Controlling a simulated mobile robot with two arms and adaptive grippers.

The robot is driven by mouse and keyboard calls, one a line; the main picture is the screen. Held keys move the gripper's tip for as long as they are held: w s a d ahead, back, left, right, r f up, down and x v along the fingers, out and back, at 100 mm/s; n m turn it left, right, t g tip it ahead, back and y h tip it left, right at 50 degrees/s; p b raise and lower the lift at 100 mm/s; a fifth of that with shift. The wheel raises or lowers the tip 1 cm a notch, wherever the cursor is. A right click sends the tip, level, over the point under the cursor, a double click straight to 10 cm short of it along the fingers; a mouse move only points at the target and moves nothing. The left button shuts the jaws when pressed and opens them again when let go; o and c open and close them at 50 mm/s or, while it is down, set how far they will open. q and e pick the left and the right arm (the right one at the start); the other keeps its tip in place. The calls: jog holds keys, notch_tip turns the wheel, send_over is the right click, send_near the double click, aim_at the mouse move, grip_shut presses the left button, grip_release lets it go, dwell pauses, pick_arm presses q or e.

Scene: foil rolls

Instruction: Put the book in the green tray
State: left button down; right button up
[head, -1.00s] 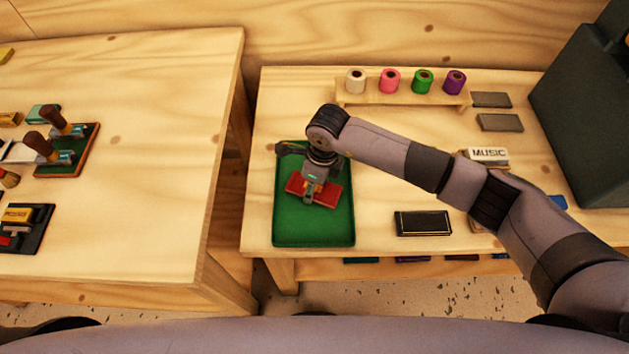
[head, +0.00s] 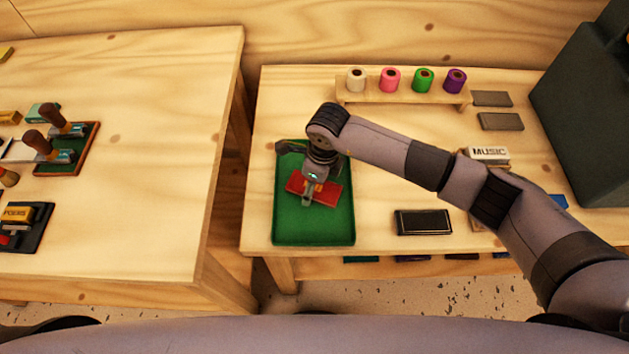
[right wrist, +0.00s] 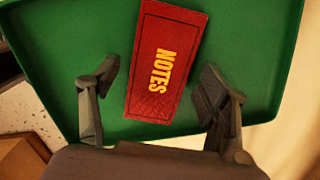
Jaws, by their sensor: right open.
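A red book (head: 328,192) with "NOTES" in yellow letters lies in the green tray (head: 313,228) on the right table. It also shows in the right wrist view (right wrist: 165,62), flat on the green tray floor (right wrist: 75,60). My right gripper (head: 308,198) is over the book in the head view and partly covers it. In the right wrist view my right gripper (right wrist: 152,88) is open, with one finger on each side of the book and a gap between each finger and the book. My left gripper is not in view.
A rack (head: 400,97) with several coloured foil rolls stands behind the tray. A black-and-gold box (head: 423,222) lies right of the tray. A dark bin (head: 585,120) stands far right.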

aim_at(320, 189)
jog(key=shift+r, duration=0.55)
notch_tip(320, 189, up, 11)
jog(key=d+b, duration=0.1)
jog(key=b, duration=0.1)
jog(key=shift+s+d, duration=0.15)
jog(key=shift+s, duration=0.1)
